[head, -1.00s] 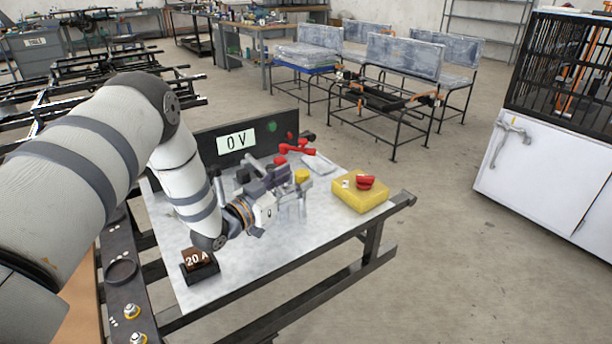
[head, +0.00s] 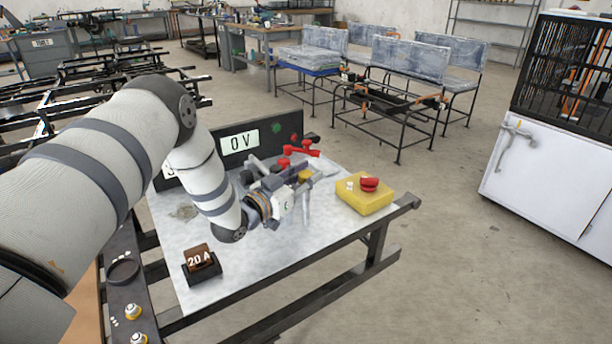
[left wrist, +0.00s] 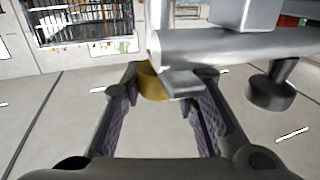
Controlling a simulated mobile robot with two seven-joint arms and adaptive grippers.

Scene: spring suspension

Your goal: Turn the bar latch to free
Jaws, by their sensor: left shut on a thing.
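The bar latch (left wrist: 225,47) is a grey metal bar across the upper right of the left wrist view, with a flat tab at its near end. My left gripper (head: 296,178) is low over the bench. In the left wrist view its fingers (left wrist: 166,88) stand on both sides of the bar's end, shut on the bar latch. The exact contact is partly hidden. My right gripper is in neither view.
The metal bench top (head: 265,262) has a yellow box with a red knob (head: 365,193), a "20 A" block (head: 200,264) and a red lever (head: 302,150). A black panel with a "0 V" display (head: 239,141) stands behind.

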